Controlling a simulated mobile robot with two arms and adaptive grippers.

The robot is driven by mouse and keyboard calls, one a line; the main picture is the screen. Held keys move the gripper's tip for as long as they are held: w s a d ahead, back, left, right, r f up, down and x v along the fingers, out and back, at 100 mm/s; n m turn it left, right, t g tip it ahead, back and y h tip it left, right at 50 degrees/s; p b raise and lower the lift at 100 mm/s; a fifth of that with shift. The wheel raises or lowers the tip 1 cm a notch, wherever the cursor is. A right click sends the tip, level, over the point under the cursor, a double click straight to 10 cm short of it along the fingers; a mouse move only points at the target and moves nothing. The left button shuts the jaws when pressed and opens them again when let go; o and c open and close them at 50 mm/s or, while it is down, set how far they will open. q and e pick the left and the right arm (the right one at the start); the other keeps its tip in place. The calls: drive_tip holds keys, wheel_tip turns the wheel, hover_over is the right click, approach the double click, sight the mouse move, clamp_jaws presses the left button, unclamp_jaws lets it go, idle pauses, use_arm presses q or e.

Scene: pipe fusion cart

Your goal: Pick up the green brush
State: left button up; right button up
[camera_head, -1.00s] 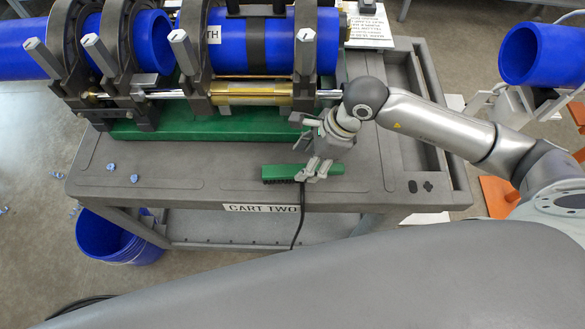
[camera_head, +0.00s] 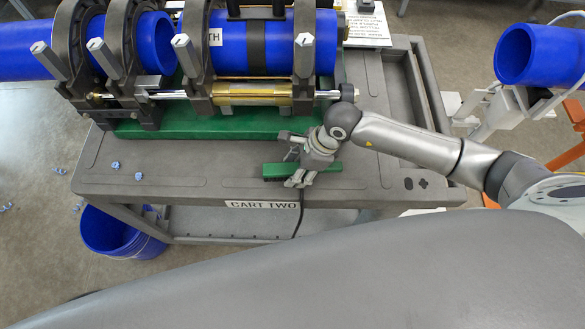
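The green brush (camera_head: 328,166) lies near the front edge of the grey cart (camera_head: 225,172), its dark bristles showing along its front side at the left. My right gripper (camera_head: 299,180) reaches down over the middle of the brush, with its pale fingers at the brush's front side. The gripper's body hides part of the brush. I cannot tell whether the fingers are closed on it. The brush appears to rest on the cart top. My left gripper is not in view.
The fusion machine with blue pipe (camera_head: 262,52) and metal clamps stands behind the brush on a green base (camera_head: 200,127). Small blue-grey pieces (camera_head: 138,176) lie at the cart's left. A blue bucket (camera_head: 105,232) stands on the floor below. A dark cable hangs over the front edge.

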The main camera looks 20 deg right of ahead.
sight(293, 169)
drive_tip(key=c, duration=0.8)
drive_tip(key=shift+r, duration=0.1)
drive_tip(key=shift+r+b, duration=0.4)
drive_tip(key=shift+b, duration=0.05)
wheel_tip(293, 169, up, 2)
drive_tip(key=shift+s+r+b, duration=0.15)
drive_tip(key=shift+r+b, duration=0.05)
drive_tip(key=shift+b, duration=0.55)
drive_tip(key=s+d+r+p, duration=0.3)
drive_tip(key=s+r+p, duration=0.2)
drive_tip(key=s+r, duration=0.4)
drive_tip(key=shift+s+r, duration=0.35)
drive_tip(key=shift+s, duration=1.85)
